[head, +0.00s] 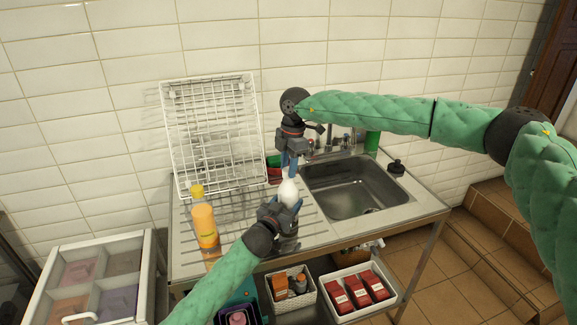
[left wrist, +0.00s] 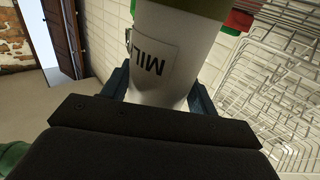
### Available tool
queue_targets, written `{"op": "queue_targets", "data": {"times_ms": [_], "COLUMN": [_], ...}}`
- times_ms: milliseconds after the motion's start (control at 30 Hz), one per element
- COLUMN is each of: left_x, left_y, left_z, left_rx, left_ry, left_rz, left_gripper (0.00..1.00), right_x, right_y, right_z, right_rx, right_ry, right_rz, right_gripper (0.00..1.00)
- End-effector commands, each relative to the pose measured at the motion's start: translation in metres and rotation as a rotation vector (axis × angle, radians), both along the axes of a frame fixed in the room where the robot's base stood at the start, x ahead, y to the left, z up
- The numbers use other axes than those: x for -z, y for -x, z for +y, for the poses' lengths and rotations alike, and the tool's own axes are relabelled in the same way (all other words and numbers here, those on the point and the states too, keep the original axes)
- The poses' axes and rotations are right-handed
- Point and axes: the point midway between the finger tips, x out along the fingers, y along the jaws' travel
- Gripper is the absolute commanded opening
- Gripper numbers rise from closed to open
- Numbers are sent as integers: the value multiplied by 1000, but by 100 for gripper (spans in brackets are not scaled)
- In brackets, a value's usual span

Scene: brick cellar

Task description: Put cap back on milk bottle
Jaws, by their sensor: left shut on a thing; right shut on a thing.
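The white milk bottle (head: 288,190) stands above the front of the steel counter, held in my left gripper (head: 281,209), which is shut around its body. In the left wrist view the bottle (left wrist: 160,55) fills the top middle, its label upside down between the dark fingers (left wrist: 160,90). An olive band crosses one end of it. My right gripper (head: 292,166) points down directly above the bottle, its blue fingers shut. The cap is hidden between those fingers; I cannot tell whether it touches the bottle's neck.
A white wire rack (head: 214,135) leans on the wall behind. Baskets sit below.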

Motion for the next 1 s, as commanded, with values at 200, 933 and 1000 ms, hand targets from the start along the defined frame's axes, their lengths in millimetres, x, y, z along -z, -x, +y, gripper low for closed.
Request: {"op": "queue_targets", "data": {"times_ms": [200,933,1000], "left_x": [1,1,1], "left_y": [0,1,1], "left_z": [0,-1,-1], "left_rx": [0,1,1], "left_ry": [-1,-1,-1], "left_rz": [0,0,0], "left_gripper": [0,0,0], "right_x": [0,0,0], "right_y": [0,1,1], "right_z": [-1,0,0], "right_rx": [305,751,750], "right_ry": [0,-3,-2], "right_rz": [-1,0,-1], "right_gripper": [10,10,38]}}
